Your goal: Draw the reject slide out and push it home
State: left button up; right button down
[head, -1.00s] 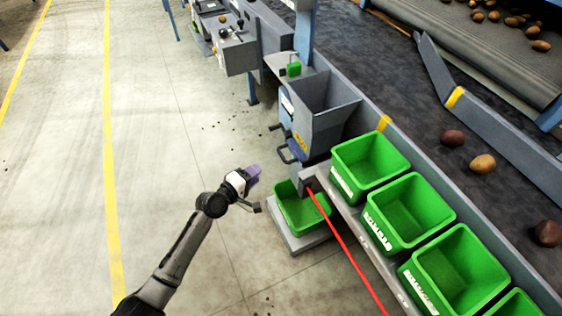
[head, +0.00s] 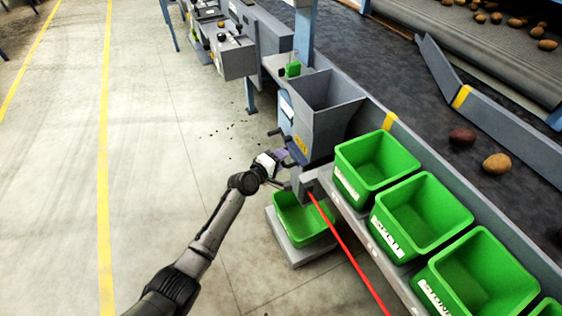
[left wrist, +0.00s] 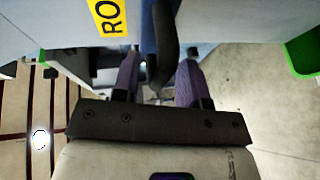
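The grey reject hopper (head: 325,118) stands beside the belt, with dark handles on its near left side. My left gripper (head: 282,157) is at the lower handle, which it largely hides in the head view. In the left wrist view, a dark curved handle (left wrist: 166,55) reaches down between the two purple fingers of my left gripper (left wrist: 159,80). The fingers stand apart, one on each side of it, with gaps showing. The slide plate itself is hidden. My right gripper is not in view.
A green bin (head: 303,218) sits on a low grey platform below the hopper. Several green bins (head: 376,160) line the shelf at right. A red line (head: 345,250) runs down from the shelf end.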

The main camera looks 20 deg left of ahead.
pick_arm(q)
jog(key=shift+w, duration=0.15)
jog(key=shift+d, duration=0.1)
jog(key=shift+c, duration=0.2)
grip_shut()
dwell(0.3)
